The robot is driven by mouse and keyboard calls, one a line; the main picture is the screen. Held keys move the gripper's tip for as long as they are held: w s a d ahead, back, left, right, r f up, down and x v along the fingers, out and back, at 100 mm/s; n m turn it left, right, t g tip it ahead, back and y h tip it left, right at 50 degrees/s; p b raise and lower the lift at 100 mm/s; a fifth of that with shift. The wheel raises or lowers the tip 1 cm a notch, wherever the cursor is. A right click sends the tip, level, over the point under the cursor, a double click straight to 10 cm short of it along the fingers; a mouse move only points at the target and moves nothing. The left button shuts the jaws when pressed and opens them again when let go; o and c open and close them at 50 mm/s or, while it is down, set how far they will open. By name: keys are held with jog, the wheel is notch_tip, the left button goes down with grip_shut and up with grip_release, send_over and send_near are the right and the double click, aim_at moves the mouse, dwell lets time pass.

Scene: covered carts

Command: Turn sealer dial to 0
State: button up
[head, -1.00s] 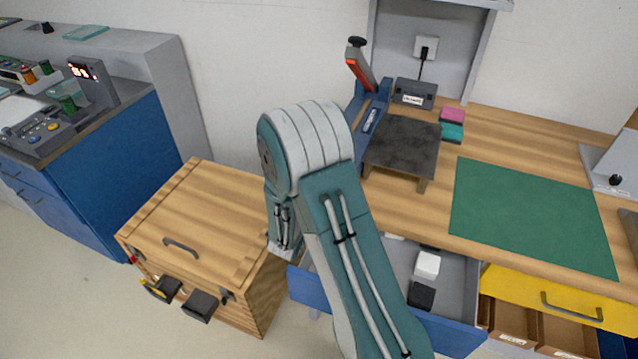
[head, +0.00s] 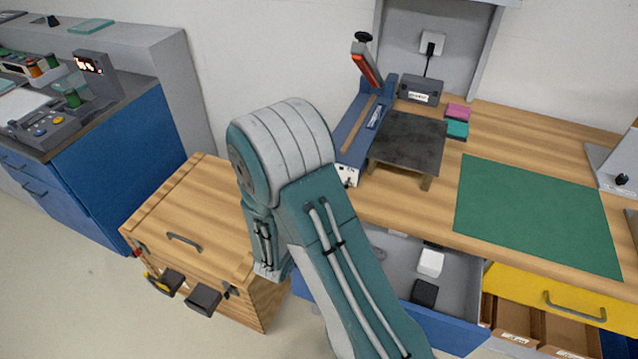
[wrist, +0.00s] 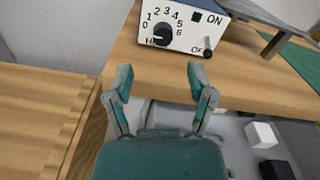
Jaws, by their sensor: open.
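The sealer (head: 352,143) is a long blue device on the wooden bench, with its orange-and-black lever raised. In the wrist view its white front panel (wrist: 187,32) carries a black dial (wrist: 163,35) with numbers around it from 0 upwards. I cannot tell which number the dial's mark points at. A small toggle switch (wrist: 208,47) sits right of the dial, below the word ON. My gripper (wrist: 161,78) is open and empty, in front of and below the panel in the picture, apart from the dial. In the head view my arm hides the gripper.
A dark plate on a stand (head: 408,142) is right of the sealer. An open drawer (head: 400,262) below the bench holds a white block (head: 430,262) and a black block (head: 424,292). A wooden chest (head: 190,215) stands left. A green mat (head: 535,215) lies right.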

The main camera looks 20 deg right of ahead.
jog(key=v, duration=0.5)
jog(key=shift+a, duration=0.1)
dwell(0.3)
jog(key=s+d+r+m+g+y, duration=0.1)
jog(key=s+d+r+m+g, duration=0.35)
jog(key=s+m+g, duration=0.35)
jog(key=s+d+r+m+g, duration=0.4)
jog(key=s+r+m+g, duration=0.15)
jog(key=m, duration=0.45)
jog(key=s+a+r+m+t+y, duration=0.6)
jog(key=a+r+m+y, duration=0.3)
jog(key=a+m+y, duration=0.1)
jog(key=shift+s+m+y, duration=0.4)
jog(key=shift+m+y, duration=0.5)
jog(key=shift+m, duration=0.2)
jog(key=shift+a, duration=0.15)
